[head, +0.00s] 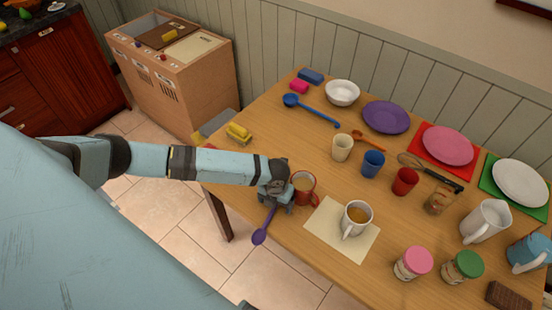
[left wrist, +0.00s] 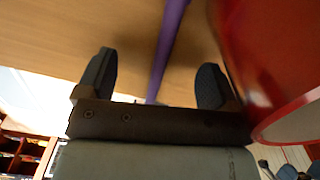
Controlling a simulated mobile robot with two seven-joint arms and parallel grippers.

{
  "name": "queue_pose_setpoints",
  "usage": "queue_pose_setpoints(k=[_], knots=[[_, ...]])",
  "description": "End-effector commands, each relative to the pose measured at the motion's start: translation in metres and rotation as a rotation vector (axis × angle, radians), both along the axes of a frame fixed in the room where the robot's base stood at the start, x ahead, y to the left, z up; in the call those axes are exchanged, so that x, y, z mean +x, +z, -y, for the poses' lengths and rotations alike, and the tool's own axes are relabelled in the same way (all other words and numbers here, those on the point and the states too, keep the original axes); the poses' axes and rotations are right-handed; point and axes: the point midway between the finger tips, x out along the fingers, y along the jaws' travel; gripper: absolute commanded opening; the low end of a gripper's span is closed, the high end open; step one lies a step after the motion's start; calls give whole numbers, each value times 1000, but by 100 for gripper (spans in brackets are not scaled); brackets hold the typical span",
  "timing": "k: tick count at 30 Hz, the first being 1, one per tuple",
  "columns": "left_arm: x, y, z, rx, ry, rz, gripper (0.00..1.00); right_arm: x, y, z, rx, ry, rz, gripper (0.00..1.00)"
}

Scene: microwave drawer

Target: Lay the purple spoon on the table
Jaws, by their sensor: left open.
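The purple spoon (head: 260,236) is at the table's near left edge, its bowl toward the viewer and its handle running up under my left gripper (head: 276,205). In the left wrist view, the purple handle (left wrist: 168,40) passes between the two spread fingers of my left gripper (left wrist: 155,78), with gaps on both sides. The gripper is open around the handle. The table (head: 290,145) has a wooden top, also seen behind the fingers. Whether the spoon's bowl rests on the top or overhangs the edge is hard to tell. My right gripper is not recognisable in either view.
A red mug (head: 305,188) stands right beside my left gripper and fills the right of the wrist view (left wrist: 275,50). A white mug (head: 357,216) stands on a cream mat (head: 325,228). Cups and jars stand farther right. Bare wood lies beyond the gripper, toward the blue ladle (head: 312,109).

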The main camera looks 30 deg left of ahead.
Motion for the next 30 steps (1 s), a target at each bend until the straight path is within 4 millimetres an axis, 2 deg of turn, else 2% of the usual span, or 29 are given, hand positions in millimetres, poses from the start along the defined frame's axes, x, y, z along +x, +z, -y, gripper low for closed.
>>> queue_pose_setpoints(k=[4,8,15,21,25,30], knots=[[0,4,0,0,0,1,86,0,0,0,0,0,0,100],[1,21,-1,-1,0,2,86,0,-1,0,-1,0,-2,100],[1,76,0,0,-1,4,86,-1,-5,1,-2,-1,-4,100],[0,115,0,-1,-1,3,86,-1,-7,1,-2,-2,-4,100],[0,130,0,-1,-1,1,86,0,-7,1,-2,-2,-4,100],[0,138,0,1,0,1,86,0,-7,1,-2,-2,-3,100]])
